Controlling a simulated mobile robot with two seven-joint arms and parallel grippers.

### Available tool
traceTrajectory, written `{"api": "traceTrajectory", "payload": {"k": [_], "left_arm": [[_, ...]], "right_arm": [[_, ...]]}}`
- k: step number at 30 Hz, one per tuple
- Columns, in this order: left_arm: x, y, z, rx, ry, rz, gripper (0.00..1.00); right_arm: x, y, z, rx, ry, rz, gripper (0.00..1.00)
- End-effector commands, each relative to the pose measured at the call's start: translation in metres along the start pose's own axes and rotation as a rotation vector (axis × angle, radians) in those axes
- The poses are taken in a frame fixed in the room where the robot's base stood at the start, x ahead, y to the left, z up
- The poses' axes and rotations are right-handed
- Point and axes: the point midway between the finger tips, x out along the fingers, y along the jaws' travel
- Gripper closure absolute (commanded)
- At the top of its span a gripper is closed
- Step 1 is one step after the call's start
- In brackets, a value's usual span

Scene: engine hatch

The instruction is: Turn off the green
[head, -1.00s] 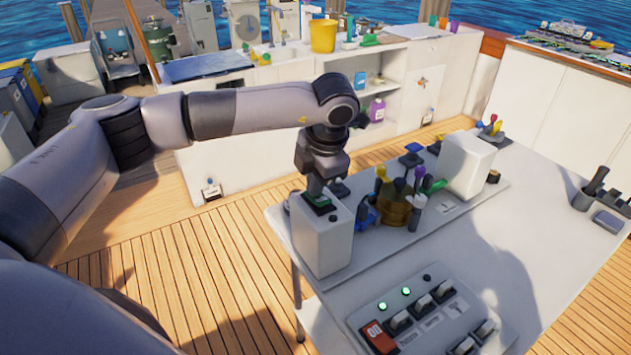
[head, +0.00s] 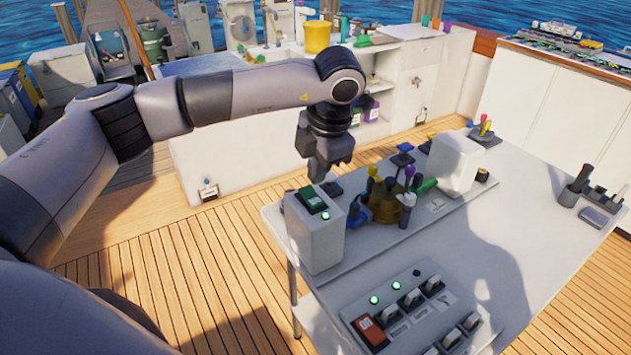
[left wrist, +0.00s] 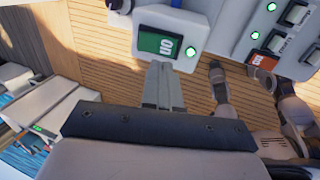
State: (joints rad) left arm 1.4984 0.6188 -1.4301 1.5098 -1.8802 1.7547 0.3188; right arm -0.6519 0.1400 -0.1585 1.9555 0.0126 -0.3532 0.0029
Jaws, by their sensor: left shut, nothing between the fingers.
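The green rocker switch (head: 313,199) sits on top of a white box (head: 315,240) at the near left end of the table. It also shows in the left wrist view (left wrist: 160,47), with lettering that appears to read ON. A small green light (head: 325,215) beside it is lit. My left gripper (head: 318,178) is shut and empty, just above and behind the switch, apart from it. In the left wrist view its fingertips (left wrist: 162,68) point at the switch's near edge. My right gripper is not seen.
A panel with a red rocker switch (head: 369,332), several other switches and two lit green lights lies at the front of the table. Brass and coloured valve parts (head: 395,207) stand right of the box. A second white box (head: 455,162) stands farther back.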

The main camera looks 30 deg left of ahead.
Motion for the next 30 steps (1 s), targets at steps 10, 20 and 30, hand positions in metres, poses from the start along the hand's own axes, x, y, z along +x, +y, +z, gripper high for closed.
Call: {"api": "traceTrajectory", "payload": {"k": [10,20,30], "left_arm": [[-0.068,-0.006,0.0,-0.001,-0.004,0.002,1.0],[-0.082,-0.007,0.0,-0.001,-0.001,0.001,1.0],[-0.082,-0.007,0.0,0.045,-0.002,0.007,1.0]], "right_arm": [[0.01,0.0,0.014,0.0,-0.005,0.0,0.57],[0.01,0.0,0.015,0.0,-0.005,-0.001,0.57],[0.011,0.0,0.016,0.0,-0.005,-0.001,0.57]]}}
